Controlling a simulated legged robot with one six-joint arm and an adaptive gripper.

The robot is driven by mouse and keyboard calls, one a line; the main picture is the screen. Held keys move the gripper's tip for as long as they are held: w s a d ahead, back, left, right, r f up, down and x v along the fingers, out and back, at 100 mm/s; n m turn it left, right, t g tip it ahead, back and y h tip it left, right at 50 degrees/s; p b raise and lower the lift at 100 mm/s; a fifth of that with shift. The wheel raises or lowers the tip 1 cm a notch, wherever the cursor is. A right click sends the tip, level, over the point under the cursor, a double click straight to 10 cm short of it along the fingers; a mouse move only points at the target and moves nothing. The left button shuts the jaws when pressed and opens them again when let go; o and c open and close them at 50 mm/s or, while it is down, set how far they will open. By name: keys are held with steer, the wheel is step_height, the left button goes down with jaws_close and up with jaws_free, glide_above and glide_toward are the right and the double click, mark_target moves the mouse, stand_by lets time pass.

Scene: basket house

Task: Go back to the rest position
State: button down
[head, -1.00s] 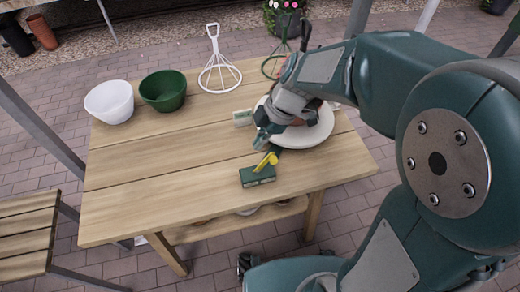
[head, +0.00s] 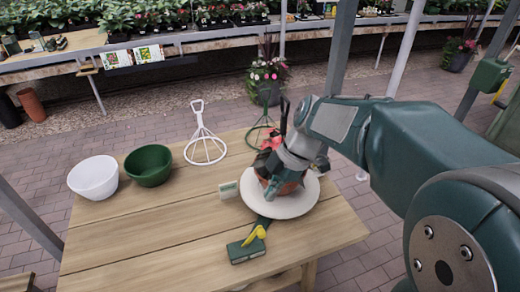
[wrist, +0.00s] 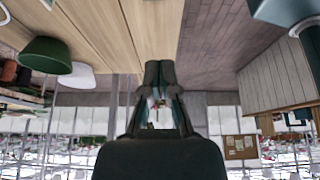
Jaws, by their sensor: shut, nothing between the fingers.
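My gripper (head: 269,190) is shut and empty. In the head view it hangs in front of a potted plant with a terracotta pot (head: 291,188) and red flowers, hiding part of both. The pot stands on a round white plate (head: 296,207) on the wooden table (head: 150,226). In the wrist view the two dark fingers (wrist: 160,74) are together, with the table's planks (wrist: 125,30) at the top of the picture.
A white bowl (head: 94,178), a green bowl (head: 148,165) and a white wire stand (head: 204,146) are at the table's left and back. A green box (head: 246,250) with a yellow-handled tool (head: 254,236) lies near the front. A small white-green card (head: 228,190) stands beside the plate.

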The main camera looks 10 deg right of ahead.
steer(key=s+d+r+m+t+h, duration=0.2)
steer(key=s+m, duration=0.4)
steer(key=m, duration=0.4)
steer(key=s+d+r+m+t+h, duration=0.2)
steer(key=s+d+m+t, duration=0.2)
steer(key=s+m, duration=0.3)
steer(key=shift+d+r+m+t+h, duration=0.15)
steer(key=shift+d+m+t+h, duration=0.2)
steer(key=shift+d+m, duration=1.1)
steer(key=shift+w+a+m, duration=0.1)
steer(key=shift+a+m, duration=0.45)
